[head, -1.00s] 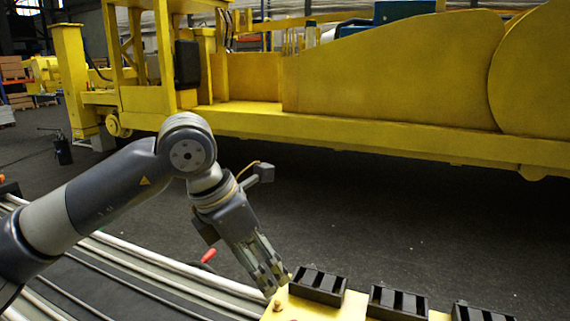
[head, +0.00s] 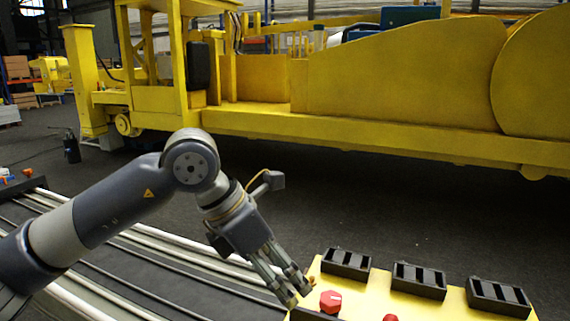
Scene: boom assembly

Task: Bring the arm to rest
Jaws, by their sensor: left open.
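My left arm (head: 125,205) comes in from the left, bent at a grey joint, and slopes down to its gripper. My left gripper (head: 297,296) points down and right, with its two fingers slightly apart and nothing visible between them. Its fingertips appear at the left edge of a yellow panel (head: 372,296), close to a red knob (head: 331,301) and a small orange part. I cannot tell whether the fingertips touch the panel. My right gripper is not in view.
The panel carries black slotted blocks (head: 347,264) and another red part (head: 390,318) at the bottom edge. Long rails (head: 150,262) run below the arm. A large yellow machine (head: 390,85) stands behind, with dark open floor (head: 400,200) in front of it.

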